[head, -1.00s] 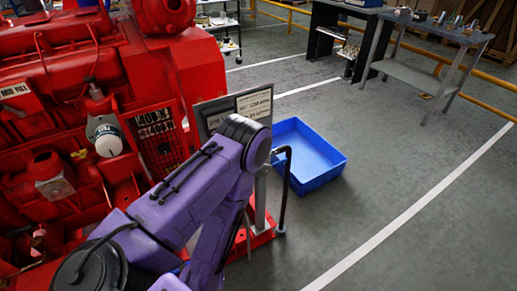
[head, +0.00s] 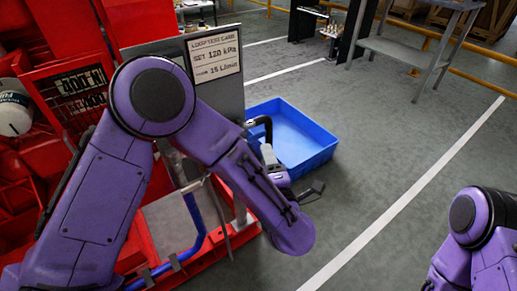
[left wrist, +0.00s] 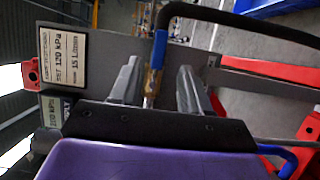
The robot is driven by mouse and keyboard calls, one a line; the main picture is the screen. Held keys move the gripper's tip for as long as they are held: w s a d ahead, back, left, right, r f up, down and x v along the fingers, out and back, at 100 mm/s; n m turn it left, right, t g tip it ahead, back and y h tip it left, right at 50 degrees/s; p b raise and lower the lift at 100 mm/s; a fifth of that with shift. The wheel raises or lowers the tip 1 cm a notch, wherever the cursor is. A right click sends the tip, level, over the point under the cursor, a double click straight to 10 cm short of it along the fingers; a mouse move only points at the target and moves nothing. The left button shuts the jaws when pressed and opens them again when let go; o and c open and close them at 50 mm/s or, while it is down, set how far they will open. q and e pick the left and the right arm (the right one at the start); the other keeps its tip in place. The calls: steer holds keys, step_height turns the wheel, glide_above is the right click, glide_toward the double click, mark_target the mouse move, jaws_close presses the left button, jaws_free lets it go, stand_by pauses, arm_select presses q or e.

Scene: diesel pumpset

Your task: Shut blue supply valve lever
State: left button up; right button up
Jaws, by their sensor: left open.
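In the left wrist view my left gripper (left wrist: 158,72) is open, with its two dark fingers apart. A blue sleeve (left wrist: 158,50) on a brass-coloured stem shows in the gap between them, below a bent black hose (left wrist: 205,12). I cannot tell whether this sleeve is the blue supply valve lever or how near the fingers are to it. No other blue lever shows clearly. In the head view the hose (head: 262,122) bends down beside the grey panel, and my left arm hides much of the area below. My right gripper is out of view.
A grey panel with a test card (head: 214,54) stands at the red pumpset's edge. A blue pipe (head: 197,232) runs low along the red base. A blue bin (head: 318,158) sits on the floor behind. The grey floor to the right is open.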

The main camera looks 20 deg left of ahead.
mark_target(259, 137)
arm_select(q)
steer(key=x, duration=1)
steer(key=shift+s, duration=0.1)
jaws_close()
